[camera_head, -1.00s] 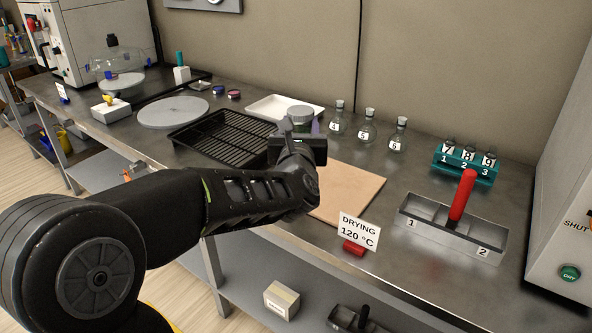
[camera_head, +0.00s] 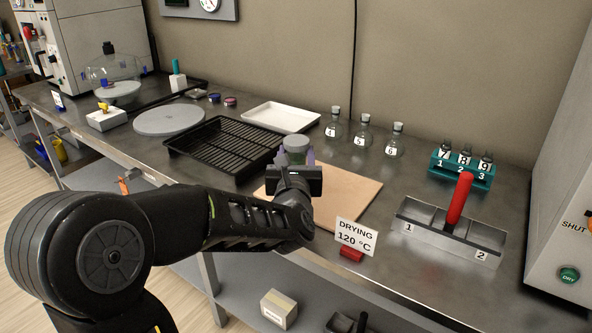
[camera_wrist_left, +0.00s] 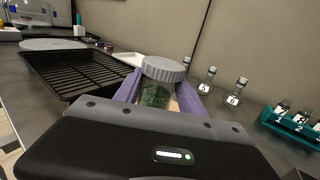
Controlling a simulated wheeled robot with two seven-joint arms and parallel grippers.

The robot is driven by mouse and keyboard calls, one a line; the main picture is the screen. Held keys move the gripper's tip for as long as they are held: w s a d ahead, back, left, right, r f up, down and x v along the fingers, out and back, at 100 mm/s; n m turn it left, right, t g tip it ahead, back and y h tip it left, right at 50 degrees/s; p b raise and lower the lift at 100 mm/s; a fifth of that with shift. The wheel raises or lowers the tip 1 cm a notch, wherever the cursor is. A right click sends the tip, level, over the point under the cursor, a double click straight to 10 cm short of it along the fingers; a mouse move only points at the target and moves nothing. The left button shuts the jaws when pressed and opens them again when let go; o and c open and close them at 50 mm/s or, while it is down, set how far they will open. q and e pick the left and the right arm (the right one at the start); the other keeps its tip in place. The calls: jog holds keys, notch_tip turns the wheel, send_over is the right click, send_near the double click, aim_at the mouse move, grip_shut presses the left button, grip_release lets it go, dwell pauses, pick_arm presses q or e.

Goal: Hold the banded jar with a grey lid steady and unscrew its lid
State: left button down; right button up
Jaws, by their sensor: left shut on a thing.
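The jar with a grey lid (camera_head: 296,143) stands upright above the tan board (camera_head: 345,190), mostly hidden behind my left gripper in the head view. In the left wrist view the jar (camera_wrist_left: 155,95) has a ribbed grey lid (camera_wrist_left: 163,69) and a clear body with green contents. My left gripper (camera_head: 295,160) is shut on the jar's body, with a purple finger on each side below the lid. The lid is on the jar. Whether the jar touches the board is hidden. My right gripper is not in view.
A black rack tray (camera_head: 225,142) lies left of the jar and a white tray (camera_head: 283,116) behind it. Several stoppered flasks (camera_head: 362,133) stand behind right.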

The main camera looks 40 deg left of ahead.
pick_arm(q)
jog(key=shift+f+b, duration=0.45)
jog(key=shift+f, duration=1.4)
jog(key=shift+f, duration=0.1)
jog(key=c, duration=1.1)
grip_release()
jog(key=shift+f, duration=0.1)
jog(key=shift+c, duration=0.2)
jog(key=o, duration=0.5)
jog(key=shift+c, duration=0.2)
